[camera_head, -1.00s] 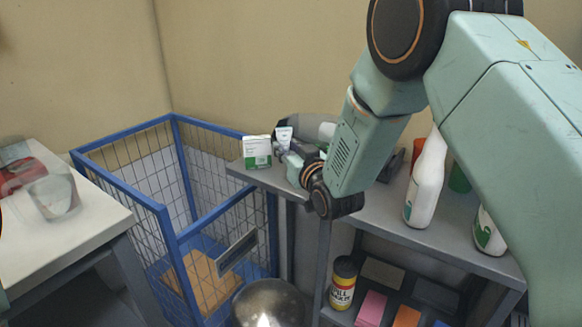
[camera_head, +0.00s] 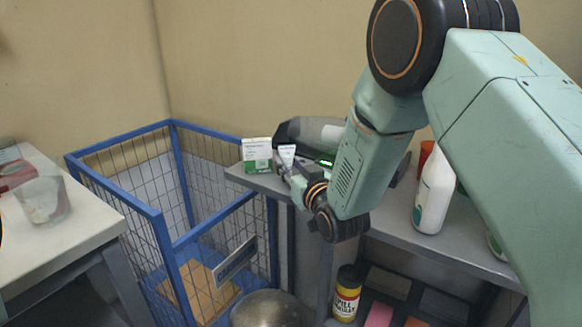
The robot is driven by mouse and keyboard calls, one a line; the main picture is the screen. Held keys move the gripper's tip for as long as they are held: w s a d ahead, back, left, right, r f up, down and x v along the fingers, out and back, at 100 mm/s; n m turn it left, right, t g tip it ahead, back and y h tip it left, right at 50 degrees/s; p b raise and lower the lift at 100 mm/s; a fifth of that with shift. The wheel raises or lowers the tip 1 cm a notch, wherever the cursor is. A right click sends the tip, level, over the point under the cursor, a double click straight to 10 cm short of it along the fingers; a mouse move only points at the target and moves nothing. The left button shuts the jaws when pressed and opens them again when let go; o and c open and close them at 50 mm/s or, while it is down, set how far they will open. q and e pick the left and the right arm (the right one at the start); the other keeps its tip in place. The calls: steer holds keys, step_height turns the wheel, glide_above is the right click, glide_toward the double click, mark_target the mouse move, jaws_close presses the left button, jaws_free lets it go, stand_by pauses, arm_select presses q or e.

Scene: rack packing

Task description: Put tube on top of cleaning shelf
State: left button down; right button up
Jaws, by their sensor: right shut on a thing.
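A small white tube (camera_head: 286,153) is upright, just right of a white-and-green box on top of the grey cleaning shelf (camera_head: 452,252), near its left end. My right gripper (camera_head: 288,169) is at the tube, shut on its lower part. The gripper hides the tube's lower end, so I cannot tell whether it touches the shelf top. My right arm reaches across the shelf and covers much of its middle. My left gripper is not in view.
The white-and-green box (camera_head: 257,155) stands close left of the tube. A white bottle (camera_head: 433,195) stands farther right. A yellow-and-black container (camera_head: 346,293) is on the lower shelf. A blue wire cage (camera_head: 160,225) and a white table (camera_head: 85,226) are on the left.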

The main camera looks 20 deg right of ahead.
steer(key=shift+a+f, duration=0.1)
steer(key=shift+f, duration=0.05)
steer(key=o, duration=0.7)
steer(key=shift+w+f, duration=0.15)
steer(key=shift+o, duration=1.2)
steer(key=shift+r, duration=0.25)
steer(key=s+d+p, duration=0.1)
steer(key=s, duration=1.1)
steer(key=shift+r+p, duration=0.3)
steer(key=shift+p, duration=0.1)
steer(key=shift+d, duration=0.1)
